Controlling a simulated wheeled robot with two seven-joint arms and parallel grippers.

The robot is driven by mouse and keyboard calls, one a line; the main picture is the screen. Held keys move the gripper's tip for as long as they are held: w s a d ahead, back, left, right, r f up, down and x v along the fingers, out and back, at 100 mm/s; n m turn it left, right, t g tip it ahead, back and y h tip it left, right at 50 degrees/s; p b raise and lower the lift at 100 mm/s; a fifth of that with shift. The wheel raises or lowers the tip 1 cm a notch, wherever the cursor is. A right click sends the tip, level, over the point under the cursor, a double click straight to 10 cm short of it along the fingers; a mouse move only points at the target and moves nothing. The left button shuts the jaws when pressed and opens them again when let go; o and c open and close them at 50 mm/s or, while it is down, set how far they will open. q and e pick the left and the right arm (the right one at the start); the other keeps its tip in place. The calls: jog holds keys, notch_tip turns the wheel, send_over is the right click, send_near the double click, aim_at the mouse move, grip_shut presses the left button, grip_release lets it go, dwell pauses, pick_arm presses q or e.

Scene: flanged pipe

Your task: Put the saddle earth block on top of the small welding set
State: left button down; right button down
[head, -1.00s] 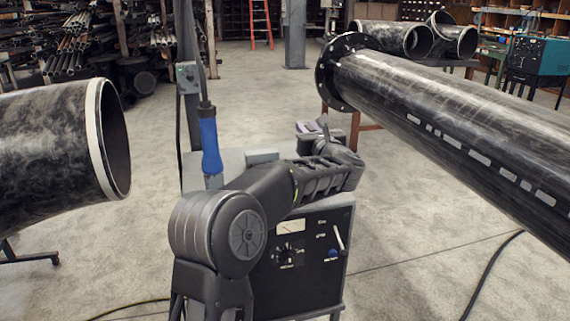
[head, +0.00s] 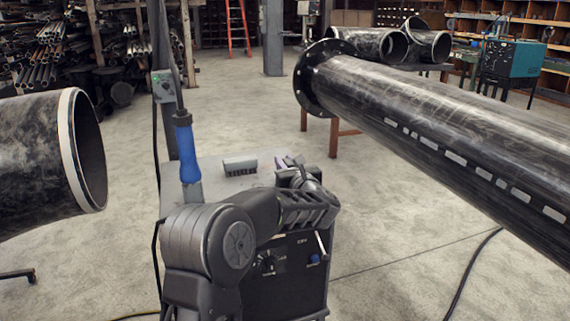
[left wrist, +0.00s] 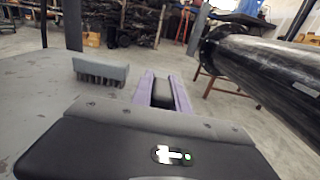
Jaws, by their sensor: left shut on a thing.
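The small welding set (head: 285,265) stands in front of me, a black box with a dial, a lever and a blue knob on its front and a flat grey top. My right gripper is not in view.
A grey brush-like block (head: 240,166) lies on the grey top, left of the gripper. A blue-handled tool (head: 187,150) stands at its left. A large flanged pipe (head: 430,125) runs along the right and an open pipe end (head: 45,160) is at the left. A teal machine (head: 513,60) stands far back.

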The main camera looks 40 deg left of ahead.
pick_arm(q)
jog(key=c, duration=1.3)
grip_release()
jog(key=shift+d, duration=0.1)
jog(key=b+v, duration=0.1)
jog(key=v, duration=1.1)
jog(key=shift+b, duration=0.3)
jog(key=shift+f, duration=0.1)
